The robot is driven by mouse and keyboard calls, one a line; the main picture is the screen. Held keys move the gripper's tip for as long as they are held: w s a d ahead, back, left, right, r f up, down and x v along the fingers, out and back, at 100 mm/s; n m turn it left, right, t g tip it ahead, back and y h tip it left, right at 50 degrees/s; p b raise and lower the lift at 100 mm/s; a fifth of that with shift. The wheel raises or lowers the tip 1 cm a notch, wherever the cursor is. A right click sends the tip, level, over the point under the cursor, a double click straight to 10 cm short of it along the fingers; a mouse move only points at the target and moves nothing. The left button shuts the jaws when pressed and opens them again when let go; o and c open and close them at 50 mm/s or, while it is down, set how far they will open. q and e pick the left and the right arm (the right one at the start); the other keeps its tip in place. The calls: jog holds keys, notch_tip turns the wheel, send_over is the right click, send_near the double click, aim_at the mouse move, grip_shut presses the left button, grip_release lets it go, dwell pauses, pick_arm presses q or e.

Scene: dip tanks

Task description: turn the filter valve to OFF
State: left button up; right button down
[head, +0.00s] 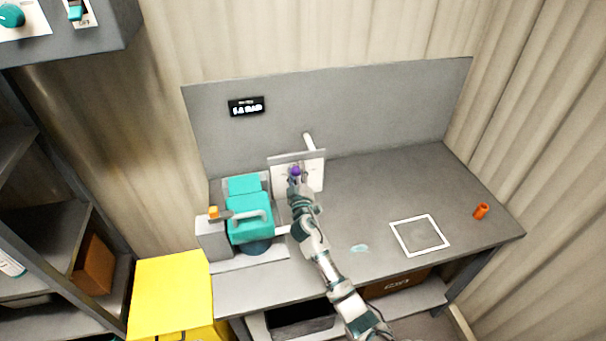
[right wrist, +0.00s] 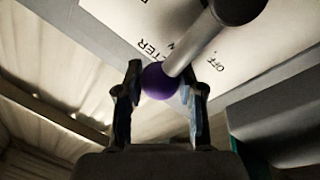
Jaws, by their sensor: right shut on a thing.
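The filter valve has a grey lever with a purple ball knob (right wrist: 160,82) in front of a white plate (right wrist: 258,65) with printed letters, "OFF" among them. In the head view the purple knob (head: 295,171) shows in front of the white plate (head: 314,175) at the back of the bench. My right gripper (right wrist: 162,92) is shut on the knob, one finger on each side of it. In the head view my right gripper (head: 297,183) reaches up to the plate and partly hides the knob. My left gripper is not in view.
A teal tank unit with a grey handle (head: 250,214) stands just left of my right gripper. A white square outline (head: 419,235) and an orange cylinder (head: 481,211) are on the right of the bench. A yellow box (head: 170,295) is at lower left. The bench's right side is mostly clear.

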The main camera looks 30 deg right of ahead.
aim_at(279, 171)
jog(key=a+n, duration=0.1)
jog(key=n, duration=0.2)
jog(key=a+n+t+y+b, duration=0.1)
jog(key=shift+w+a+f, duration=0.3)
jog(key=shift+w+f, duration=0.05)
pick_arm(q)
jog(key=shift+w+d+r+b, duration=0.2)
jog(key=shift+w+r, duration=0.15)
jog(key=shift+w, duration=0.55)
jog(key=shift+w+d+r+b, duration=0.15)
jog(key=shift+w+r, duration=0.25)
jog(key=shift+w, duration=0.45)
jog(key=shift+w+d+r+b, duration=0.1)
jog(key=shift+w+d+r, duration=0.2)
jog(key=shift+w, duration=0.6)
pick_arm(e)
jog(key=shift+w+a+f+n+y, duration=0.1)
jog(key=shift+a+f+n+y, duration=0.2)
jog(key=shift+n, duration=0.55)
jog(key=shift+w+a+f+n+y, duration=0.15)
jog(key=shift+a+n, duration=0.3)
jog(key=shift+n, duration=0.45)
jog(key=shift+a+f+n+y, duration=0.25)
jog(key=shift+a+f+n, duration=0.1)
jog(key=shift+n, duration=0.5)
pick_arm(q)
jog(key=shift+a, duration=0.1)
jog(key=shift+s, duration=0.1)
